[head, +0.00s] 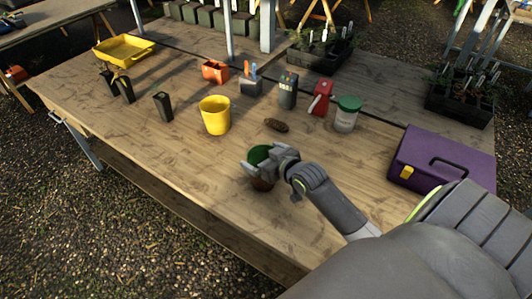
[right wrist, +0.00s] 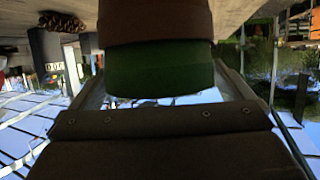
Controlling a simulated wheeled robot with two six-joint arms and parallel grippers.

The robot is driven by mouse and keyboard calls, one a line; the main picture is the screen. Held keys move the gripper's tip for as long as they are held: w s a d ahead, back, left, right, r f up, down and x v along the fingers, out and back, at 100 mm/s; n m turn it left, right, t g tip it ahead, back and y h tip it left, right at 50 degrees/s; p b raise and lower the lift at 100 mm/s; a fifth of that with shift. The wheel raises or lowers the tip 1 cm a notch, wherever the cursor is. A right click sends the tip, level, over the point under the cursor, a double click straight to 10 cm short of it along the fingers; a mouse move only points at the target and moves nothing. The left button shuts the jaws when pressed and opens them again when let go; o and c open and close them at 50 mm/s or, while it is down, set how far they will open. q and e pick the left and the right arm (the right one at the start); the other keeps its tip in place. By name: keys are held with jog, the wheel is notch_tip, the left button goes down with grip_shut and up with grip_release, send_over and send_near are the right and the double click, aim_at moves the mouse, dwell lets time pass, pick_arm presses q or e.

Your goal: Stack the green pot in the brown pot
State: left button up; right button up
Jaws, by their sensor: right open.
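The green pot (head: 257,154) sits in the brown pot (head: 262,185) near the front edge of the table. Its upper part stands out above the brown rim. In the right wrist view, which is upside down, the green pot (right wrist: 160,68) shows directly against the brown pot (right wrist: 155,22). My right gripper (head: 262,165) is at the green pot, with its fingers apart on either side of it. The gripper partly hides both pots in the head view. How deep the green pot sits inside is hidden. My left gripper is not in view.
A yellow pot (head: 215,115) stands behind on the left. A brown oval object (head: 276,125) lies behind. A green-lidded jar (head: 346,114) and a purple toolbox (head: 442,160) are to the right. The wooden table (head: 180,165) is clear on the left front.

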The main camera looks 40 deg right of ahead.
jog(key=shift+r, duration=0.35)
jog(key=shift+s, duration=0.3)
jog(key=v, duration=1.1)
jog(key=shift+s, duration=0.15)
